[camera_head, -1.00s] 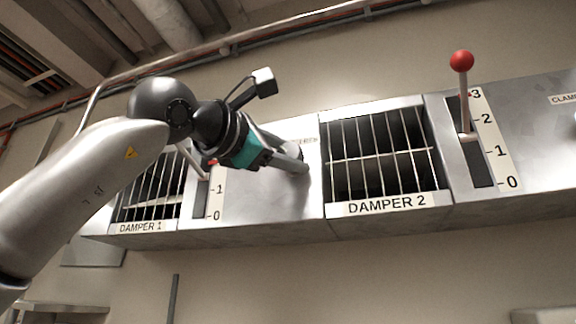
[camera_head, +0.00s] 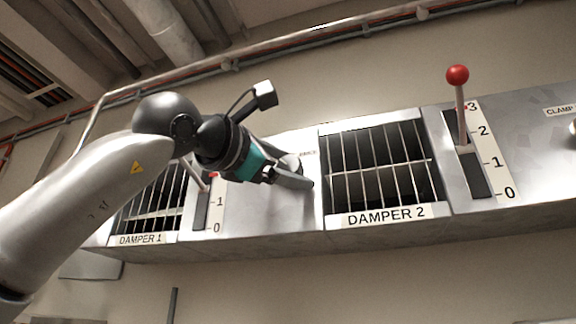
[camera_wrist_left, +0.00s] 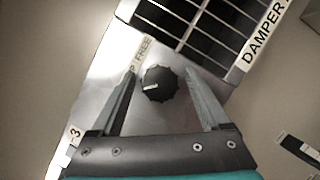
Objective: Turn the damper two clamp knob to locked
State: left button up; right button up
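The damper 2 panel (camera_head: 545,150) has a lever with a red ball (camera_head: 457,75) and a 0 to 3 scale. Under its CLAMP label (camera_head: 562,109), a knob (camera_head: 573,128) is cut off by the right edge, so its setting cannot be read. My left gripper (camera_head: 306,178) is at another panel, between the damper 1 scale and the damper 2 grille. In the left wrist view, my gripper (camera_wrist_left: 160,76) is open, its fingers on either side of a dark ridged knob (camera_wrist_left: 161,84) with a pale mark pointing left. Contact cannot be told.
The damper 2 grille (camera_head: 380,165) lies between my left gripper and the damper 2 lever. The damper 1 grille (camera_head: 152,205) and lever are partly behind my left arm. A pipe runs above the panels; the wall below is mostly clear.

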pick_arm(q)
jog(key=shift+s+a+f, duration=0.15)
jog(key=shift+s+a, duration=0.15)
jog(key=shift+s, duration=0.05)
jog(key=b+v, duration=0.4)
jog(key=v, duration=1)
jog(key=shift+s, duration=0.15)
